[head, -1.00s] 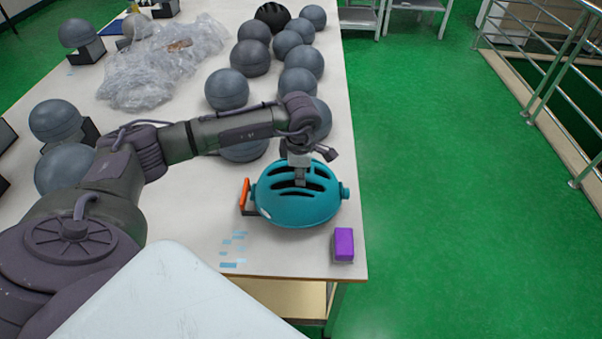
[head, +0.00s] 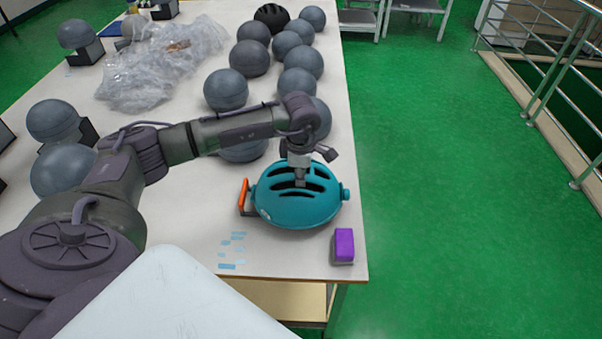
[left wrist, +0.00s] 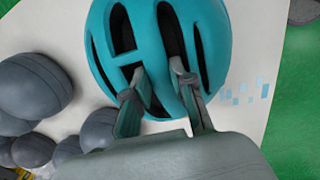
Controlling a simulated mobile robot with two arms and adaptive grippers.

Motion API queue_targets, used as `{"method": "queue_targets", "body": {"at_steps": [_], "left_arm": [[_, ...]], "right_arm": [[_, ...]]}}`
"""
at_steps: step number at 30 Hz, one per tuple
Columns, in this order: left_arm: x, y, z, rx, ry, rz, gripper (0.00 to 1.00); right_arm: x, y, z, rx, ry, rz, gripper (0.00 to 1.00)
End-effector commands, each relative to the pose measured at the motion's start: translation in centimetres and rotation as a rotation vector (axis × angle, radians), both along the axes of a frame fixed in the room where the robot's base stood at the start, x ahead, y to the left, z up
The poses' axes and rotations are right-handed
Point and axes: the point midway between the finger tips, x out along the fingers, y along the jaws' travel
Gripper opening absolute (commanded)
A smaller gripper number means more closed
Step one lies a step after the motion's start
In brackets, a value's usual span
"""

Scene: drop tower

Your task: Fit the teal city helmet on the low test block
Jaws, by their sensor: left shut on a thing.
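The teal helmet (head: 297,205) is near the front right of the white table, dome up with dark vents. My left gripper (head: 297,182) comes down onto its top. In the left wrist view, its two fingers (left wrist: 157,88) reach into neighbouring vents and are shut on the rib between them; the helmet (left wrist: 222,40) fills the upper middle. An orange bar (head: 243,195) stands close against the helmet's left side. Whatever is under the helmet is hidden, so I cannot tell whether it touches a test block. My right gripper is not in view.
A purple-topped block (head: 344,244) sits near the table's front right corner. Several grey headforms (head: 226,90) stand behind and left. Clear plastic wrap (head: 160,65) and a black helmet (head: 272,16) are farther back. Blue tape marks (head: 232,250) lie on bare table in front.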

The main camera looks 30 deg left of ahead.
Motion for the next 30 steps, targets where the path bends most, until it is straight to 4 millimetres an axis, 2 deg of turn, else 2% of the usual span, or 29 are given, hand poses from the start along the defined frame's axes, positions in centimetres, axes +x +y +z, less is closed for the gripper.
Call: {"method": "queue_targets", "body": {"at_steps": [7, 8, 12, 13, 22, 24, 25, 30], "left_arm": [[0.05, 0.01, 0.01, 0.0, -0.002, 0.0, 0.0], [0.04, 0.02, 0.0, 0.0, -0.002, 0.0, 0.27], [0.04, 0.02, -0.01, 0.0, -0.001, 0.0, 0.51], [0.04, 0.02, -0.01, 0.0, -0.001, 0.0, 0.53], [0.01, 0.01, -0.05, 0.0, 0.0, 0.0, 0.53], [-0.03, 0.01, -0.12, 0.0, 0.001, 0.0, 0.38], [-0.03, 0.01, -0.12, 0.0, 0.001, 0.0, 0.34], [-0.02, 0.0, -0.1, 0.0, 0.001, 0.0, 0.34]], "right_arm": [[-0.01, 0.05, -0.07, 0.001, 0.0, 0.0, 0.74], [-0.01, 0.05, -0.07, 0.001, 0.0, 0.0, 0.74], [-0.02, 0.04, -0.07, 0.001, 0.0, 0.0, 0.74], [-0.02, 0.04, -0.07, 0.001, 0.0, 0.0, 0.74], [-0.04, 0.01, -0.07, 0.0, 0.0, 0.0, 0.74], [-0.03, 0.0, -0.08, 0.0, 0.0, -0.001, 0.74], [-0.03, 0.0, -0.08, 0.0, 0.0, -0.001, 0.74], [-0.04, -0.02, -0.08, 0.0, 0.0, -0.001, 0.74]]}}
